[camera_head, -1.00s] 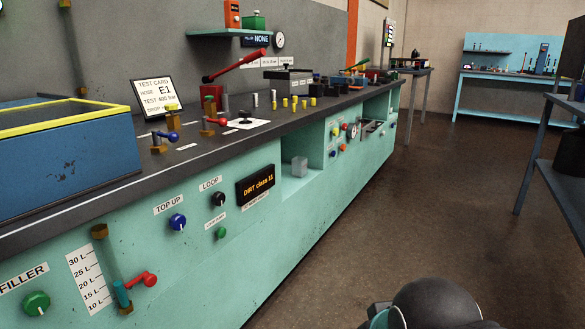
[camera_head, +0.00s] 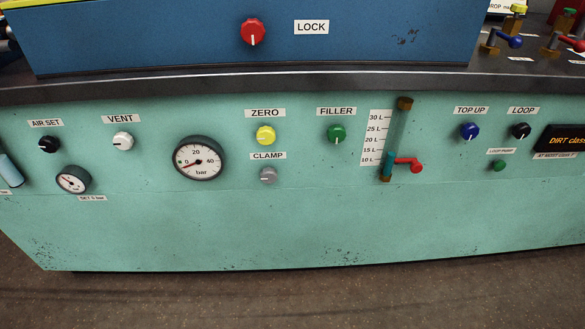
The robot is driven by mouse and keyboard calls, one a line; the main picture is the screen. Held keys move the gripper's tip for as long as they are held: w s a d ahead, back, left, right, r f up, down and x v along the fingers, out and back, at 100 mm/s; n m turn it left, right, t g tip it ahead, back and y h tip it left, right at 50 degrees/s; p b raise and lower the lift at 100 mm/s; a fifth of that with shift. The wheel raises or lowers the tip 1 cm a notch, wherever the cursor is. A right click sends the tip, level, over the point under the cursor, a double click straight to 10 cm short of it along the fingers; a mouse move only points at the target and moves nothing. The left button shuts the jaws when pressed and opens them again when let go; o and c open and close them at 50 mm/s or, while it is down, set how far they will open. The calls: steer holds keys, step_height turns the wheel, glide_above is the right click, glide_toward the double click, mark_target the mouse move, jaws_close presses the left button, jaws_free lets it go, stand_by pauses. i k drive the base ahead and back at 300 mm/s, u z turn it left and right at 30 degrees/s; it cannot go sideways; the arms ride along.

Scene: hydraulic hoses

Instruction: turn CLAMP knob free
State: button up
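The CLAMP knob (camera_head: 268,175) is a small grey knob on the teal front panel. Its label CLAMP (camera_head: 268,156) sits just above it, and the yellow ZERO knob (camera_head: 265,135) is above that. The pointer on the grey knob is too small to read surely. My gripper is not in view.
A bar gauge (camera_head: 198,158) is left of the CLAMP knob. The green FILLER knob (camera_head: 337,134) and a red-handled valve (camera_head: 409,163) are to its right. The blue box with the red LOCK knob (camera_head: 253,32) stands above. The floor in front looks clear.

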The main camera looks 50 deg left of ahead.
mark_target(269, 174)
steer(key=u, duration=2.2)
steer(key=k, duration=1.15)
steer(key=z, duration=0.45)
steer(key=i, duration=0.75)
steer(key=z, duration=0.5)
